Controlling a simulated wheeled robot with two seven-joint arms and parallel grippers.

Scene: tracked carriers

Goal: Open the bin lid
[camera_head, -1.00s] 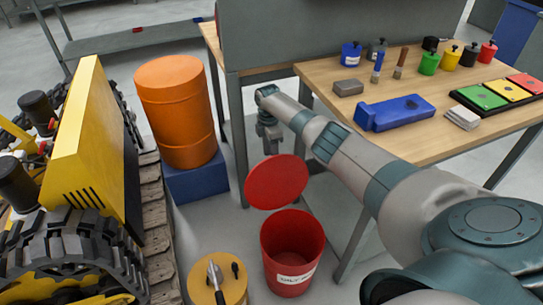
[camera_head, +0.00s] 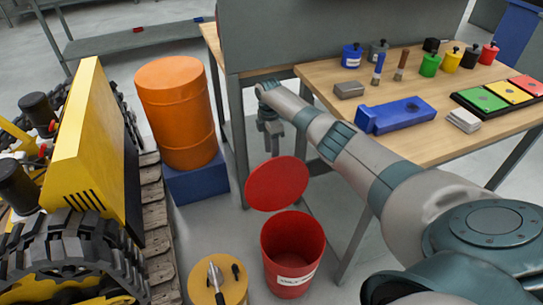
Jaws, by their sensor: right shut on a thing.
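The red bin (camera_head: 292,262) stands on the floor in the lower middle, with a white label on its front and its mouth uncovered. Its round red lid (camera_head: 277,184) is raised and tilted up behind the mouth, its flat face toward me. My right gripper (camera_head: 271,150) reaches down from behind the lid and is shut on the lid at its upper far edge. The fingertips are partly hidden there. My left gripper is not in view.
A wooden workbench (camera_head: 440,148) with pots and a blue block stands at right, under my right arm. A yellow round stool (camera_head: 233,292) with a tool on it is left of the bin. An orange drum (camera_head: 177,112) and yellow tracked machine (camera_head: 75,150) stand farther left.

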